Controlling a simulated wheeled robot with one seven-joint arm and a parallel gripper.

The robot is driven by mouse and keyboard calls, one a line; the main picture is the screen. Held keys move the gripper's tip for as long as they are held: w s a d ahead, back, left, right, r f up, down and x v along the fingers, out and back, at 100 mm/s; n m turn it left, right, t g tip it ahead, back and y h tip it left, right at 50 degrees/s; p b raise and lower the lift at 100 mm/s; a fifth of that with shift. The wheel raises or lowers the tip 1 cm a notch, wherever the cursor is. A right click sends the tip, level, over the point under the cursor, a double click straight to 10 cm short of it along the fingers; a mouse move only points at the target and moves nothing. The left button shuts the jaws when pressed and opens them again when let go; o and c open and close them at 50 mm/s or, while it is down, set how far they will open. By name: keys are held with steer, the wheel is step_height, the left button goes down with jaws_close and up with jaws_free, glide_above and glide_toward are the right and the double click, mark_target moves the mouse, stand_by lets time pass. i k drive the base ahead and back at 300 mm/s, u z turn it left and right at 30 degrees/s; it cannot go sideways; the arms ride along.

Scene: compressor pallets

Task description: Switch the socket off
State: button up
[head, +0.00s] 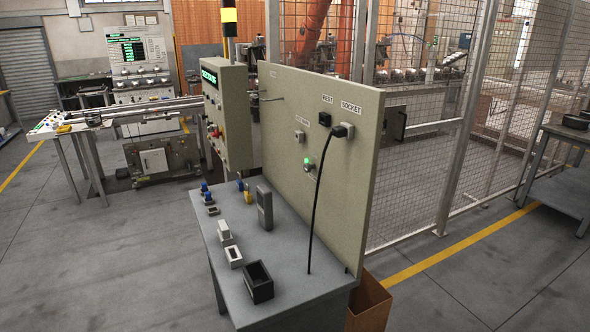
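A beige upright panel (355,205) stands along the back of a grey table (240,285). The socket (348,131) is a light grey box under the label SOCKET at the panel's upper right. A black plug (338,131) is at the socket's left side, and its black cable (313,210) hangs down to the tabletop. A black holder (324,119) sits under the label REST. Lower left, a green light (308,162) glows beside a small fitting. A small pale box (299,136) is above it; its label is too small to read. My gripper is not in view.
On the table are a black open box (258,281), a small white open box (233,256), a grey upright block (264,207) and several small blue-topped parts. A control box (228,115) stands left of the panel. A mesh fence (420,150) is behind. Floor at left and front right is clear.

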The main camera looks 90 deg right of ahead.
mark_target(307, 167)
steer(key=z, duration=0.8)
steer(key=i, duration=1)
steer(key=z, duration=0.85)
